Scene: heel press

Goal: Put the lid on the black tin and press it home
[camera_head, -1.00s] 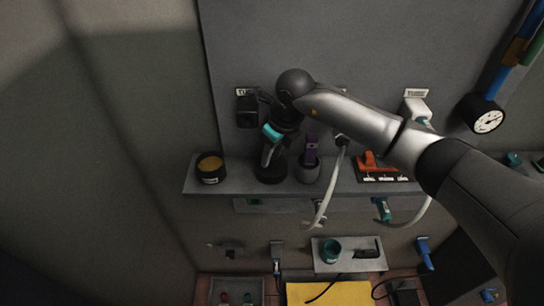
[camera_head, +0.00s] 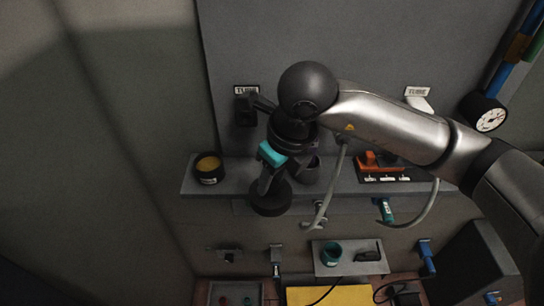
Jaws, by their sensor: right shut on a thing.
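The black tin (camera_head: 207,176) stands open on the left end of the shelf, its amber contents showing. My right gripper (camera_head: 268,183), with a teal patch on its body, points down to the right of the tin. It is shut on a black round lid (camera_head: 271,203), which it holds apart from the tin, overlapping the shelf's front edge in the picture. The fingertips are partly hidden by the gripper's own body. My left gripper is not in view.
The grey shelf (camera_head: 341,184) also bears a dark cup (camera_head: 310,174), partly behind my gripper, and an orange-and-black item (camera_head: 370,162). A pale hose (camera_head: 327,196) hangs in front. Below are a small ledge with a teal cup (camera_head: 331,254) and a yellow mat (camera_head: 330,296).

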